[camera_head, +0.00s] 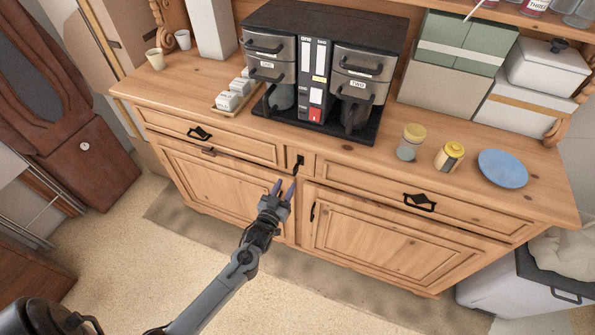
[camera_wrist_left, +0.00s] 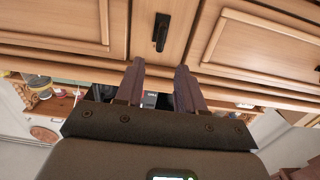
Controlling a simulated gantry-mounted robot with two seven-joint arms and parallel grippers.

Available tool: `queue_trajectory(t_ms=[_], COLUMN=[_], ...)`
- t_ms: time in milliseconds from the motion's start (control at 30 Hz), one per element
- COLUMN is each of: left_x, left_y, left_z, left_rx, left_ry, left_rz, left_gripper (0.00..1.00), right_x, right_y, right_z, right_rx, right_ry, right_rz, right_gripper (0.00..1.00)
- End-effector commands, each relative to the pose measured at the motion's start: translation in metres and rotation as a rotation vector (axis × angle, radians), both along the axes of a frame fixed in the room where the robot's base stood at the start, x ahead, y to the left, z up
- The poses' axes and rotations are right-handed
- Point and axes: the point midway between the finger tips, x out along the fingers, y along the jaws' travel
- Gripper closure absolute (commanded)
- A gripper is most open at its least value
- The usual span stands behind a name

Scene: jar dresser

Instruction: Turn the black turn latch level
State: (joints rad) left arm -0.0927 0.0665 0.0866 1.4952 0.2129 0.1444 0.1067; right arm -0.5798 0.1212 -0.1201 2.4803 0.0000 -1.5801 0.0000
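The black turn latch (camera_head: 299,162) is on the narrow wooden post between the two drawers of the dresser. It looks upright, its long side running up and down. In the left wrist view, which shows the dresser upside down, the latch (camera_wrist_left: 161,32) stands just beyond the fingertips, near the middle. My left gripper (camera_head: 284,186) is just below and a little left of the latch in the head view. Its two purple-grey fingers (camera_wrist_left: 158,66) are apart with nothing between them, and they do not appear to touch the latch. My right gripper is not in view.
Black handles sit on the left drawer (camera_head: 200,134) and right drawer (camera_head: 419,202). A black coffee machine (camera_head: 322,70) stands on the dresser top, with jars (camera_head: 411,141) and a blue plate (camera_head: 502,168) to its right. The floor in front is clear.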

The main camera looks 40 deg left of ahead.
Motion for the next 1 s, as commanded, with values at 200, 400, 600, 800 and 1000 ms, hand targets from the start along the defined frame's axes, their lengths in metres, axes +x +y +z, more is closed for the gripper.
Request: queue_trajectory(t_ms=[200, 400, 600, 800, 1000], left_x=[0.031, 0.062, 0.084, 0.093, 0.094], left_y=[0.009, 0.019, 0.025, 0.028, 0.028], left_z=[0.001, 0.001, 0.000, 0.001, 0.001], left_rx=[0.001, 0.001, 0.000, 0.000, 0.000], left_ry=[-0.002, -0.001, 0.001, 0.000, 0.001], left_rz=[0.000, -0.001, 0.000, 0.000, -0.001], left_gripper=[0.62, 0.62, 0.62, 0.62, 0.62], right_x=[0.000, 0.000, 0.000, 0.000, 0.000], right_y=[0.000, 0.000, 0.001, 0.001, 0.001], right_z=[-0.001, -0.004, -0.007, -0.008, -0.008], right_rx=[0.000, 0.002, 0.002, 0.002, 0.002], right_ry=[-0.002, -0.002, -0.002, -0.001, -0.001], right_rz=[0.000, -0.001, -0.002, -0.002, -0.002], right_gripper=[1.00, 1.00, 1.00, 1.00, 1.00])
